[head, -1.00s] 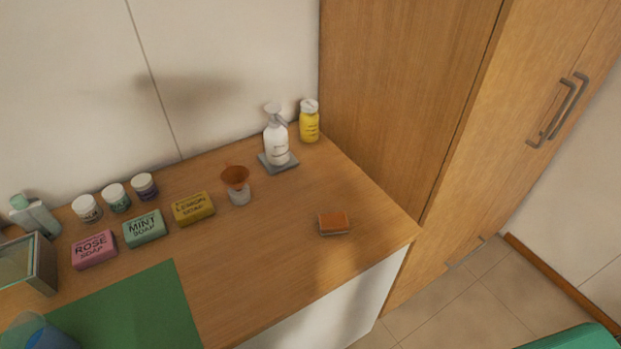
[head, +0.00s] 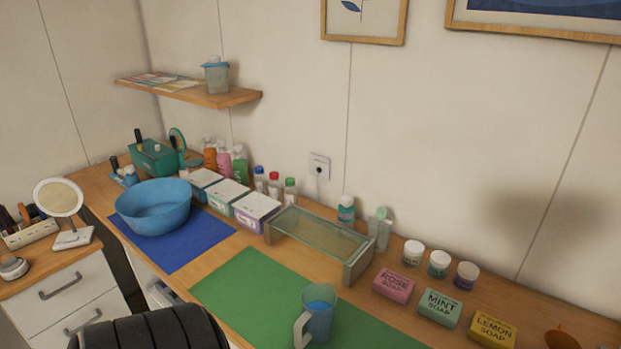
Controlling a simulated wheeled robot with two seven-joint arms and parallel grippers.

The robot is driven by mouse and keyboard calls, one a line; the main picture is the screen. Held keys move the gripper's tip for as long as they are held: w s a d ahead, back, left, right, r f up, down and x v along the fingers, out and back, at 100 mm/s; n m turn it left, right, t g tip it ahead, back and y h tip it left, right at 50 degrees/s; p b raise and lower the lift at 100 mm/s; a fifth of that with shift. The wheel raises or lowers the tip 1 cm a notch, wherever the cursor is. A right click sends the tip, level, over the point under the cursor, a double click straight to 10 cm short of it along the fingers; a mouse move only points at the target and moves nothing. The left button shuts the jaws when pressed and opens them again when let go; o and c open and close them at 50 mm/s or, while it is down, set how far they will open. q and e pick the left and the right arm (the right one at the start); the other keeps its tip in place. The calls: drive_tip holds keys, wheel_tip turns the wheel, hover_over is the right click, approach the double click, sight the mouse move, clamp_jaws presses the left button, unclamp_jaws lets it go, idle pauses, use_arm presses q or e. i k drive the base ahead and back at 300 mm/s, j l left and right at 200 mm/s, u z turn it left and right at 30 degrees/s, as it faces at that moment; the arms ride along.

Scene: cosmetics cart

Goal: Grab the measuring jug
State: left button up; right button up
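A translucent bluish jug (head: 319,318) with a pale handle on its left side stands upright on the green mat (head: 245,283), at the bottom middle of the head view. Something blue shows inside it near the top, and its markings are too small to read. I take it to be the measuring jug. Another translucent container with a blue top (head: 216,76) stands on the wall shelf at the upper left. Neither of my grippers is in view, and nothing touches the jug on the mat.
Right of the jug are rose soap (head: 394,285), mint soap (head: 439,308) and lemon soap (head: 492,328). A glass-topped stand (head: 358,263) is behind it. A blue basin (head: 153,207) stands on a blue mat (head: 209,246). A dark ridged shape at the bottom left is unclear.

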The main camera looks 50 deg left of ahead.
sight(318, 300)
drive_tip(key=u, duration=1.6)
